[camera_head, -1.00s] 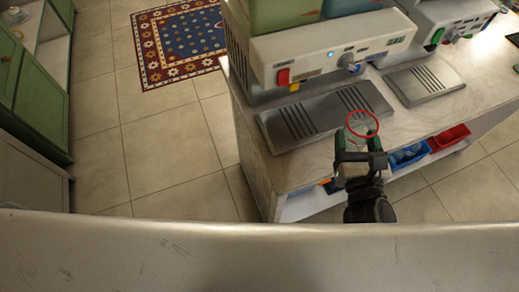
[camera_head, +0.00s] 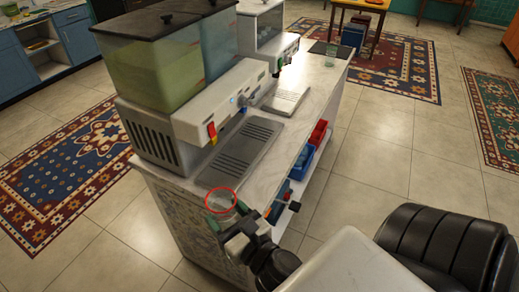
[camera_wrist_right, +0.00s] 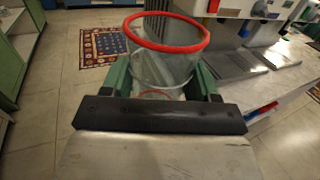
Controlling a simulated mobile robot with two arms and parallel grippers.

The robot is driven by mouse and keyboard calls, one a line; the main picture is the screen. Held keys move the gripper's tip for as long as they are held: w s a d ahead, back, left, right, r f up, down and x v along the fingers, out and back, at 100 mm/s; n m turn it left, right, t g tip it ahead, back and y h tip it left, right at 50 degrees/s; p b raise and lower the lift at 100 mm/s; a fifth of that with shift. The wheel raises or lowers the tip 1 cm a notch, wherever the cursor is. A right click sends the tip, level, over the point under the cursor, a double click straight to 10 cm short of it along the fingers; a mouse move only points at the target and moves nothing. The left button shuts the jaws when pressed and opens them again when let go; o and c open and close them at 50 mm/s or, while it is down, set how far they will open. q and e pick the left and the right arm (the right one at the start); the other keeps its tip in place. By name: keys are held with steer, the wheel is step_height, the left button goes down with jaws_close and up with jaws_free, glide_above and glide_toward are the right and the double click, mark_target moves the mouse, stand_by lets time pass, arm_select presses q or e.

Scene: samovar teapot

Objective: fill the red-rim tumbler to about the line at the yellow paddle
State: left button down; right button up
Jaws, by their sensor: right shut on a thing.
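The red-rim tumbler (camera_head: 221,201) is clear glass, and I see no drink in it. In the right wrist view the tumbler (camera_wrist_right: 165,68) stands between green finger pads, its mouth open toward the camera, with a thin red curve low on it. My right gripper (camera_head: 232,217) is shut on the tumbler, near the counter's near left corner. The yellow paddle (camera_head: 214,141) is small, under a red part on the dispenser (camera_head: 205,105) front, beyond the tumbler. My left gripper is not in view.
A grey drip tray (camera_head: 240,152) lies below the dispenser front. Green and blue tanks stand on top. A second dispenser and tray (camera_head: 286,102) are farther along the counter (camera_head: 300,130). Blue and red bins (camera_head: 318,134) sit on the shelf below.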

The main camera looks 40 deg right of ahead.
steer(key=shift+d, duration=0.1)
steer(key=w+d+f+m+g+h+b, duration=0.1)
steer(key=w+d+f+m+h+b, duration=0.1)
steer(key=d, duration=0.5)
steer(key=w+d+f+m+g+h+b, duration=0.1)
steer(key=w+d+f+m+h+b, duration=0.1)
steer(key=w+d+f+h+b, duration=0.1)
steer(key=w+d+f+m+g+h+b, duration=0.1)
steer(key=w+d+f+m+h+b, duration=0.1)
steer(key=w+d+f, duration=0.4)
steer(key=shift+w+d+m+h+b, duration=0.2)
steer(key=shift+w+d+h, duration=0.2)
steer(key=shift+d, duration=0.4)
steer(key=shift+w+d+m+h+b, duration=0.1)
steer(key=shift+w+d+h+b, duration=0.15)
steer(key=shift+d+h, duration=0.4)
steer(key=shift+w+d+m+h+b, duration=0.15)
steer(key=shift+w+d+h, duration=0.25)
steer(key=shift+d, duration=0.5)
steer(key=shift+w+d+h, duration=0.15)
steer(key=shift+d+h, duration=0.1)
steer(key=shift+d, duration=0.25)
